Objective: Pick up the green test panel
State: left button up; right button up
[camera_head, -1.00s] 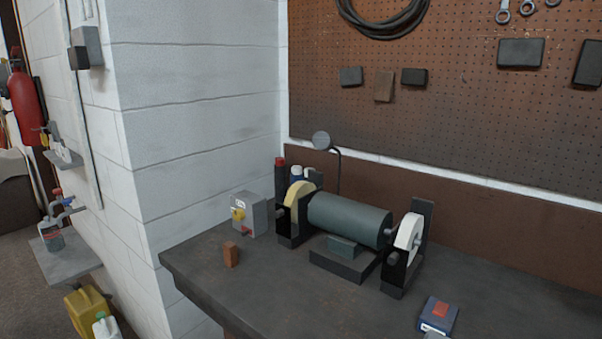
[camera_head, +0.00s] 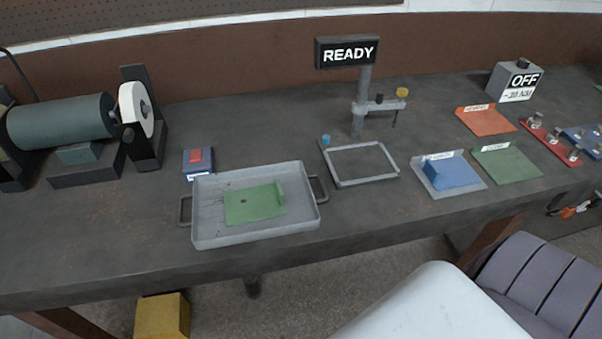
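The green test panel (camera_head: 250,207) lies in a grey metal tray (camera_head: 212,237) on the bench, left of the picture's middle. It has a small dark hole and an upright flange at its right end. The tray has a dark handle at each short side. Neither of my grippers shows in the head view. A pale rounded shape at the bottom right hides part of the floor.
A bench grinder (camera_head: 62,120) stands at the left, with a blue box (camera_head: 198,161) beside the tray. A rectangular frame fixture (camera_head: 362,164), a READY sign (camera_head: 346,52), a blue panel (camera_head: 452,173) and a flat green mat (camera_head: 506,164) are to the right.

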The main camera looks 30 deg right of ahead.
aim_at(261, 202)
jog(key=z, duration=0.7)
jog(key=j+z, duration=0.6)
jog(key=k+j, duration=0.05)
jog(key=j, duration=0.05)
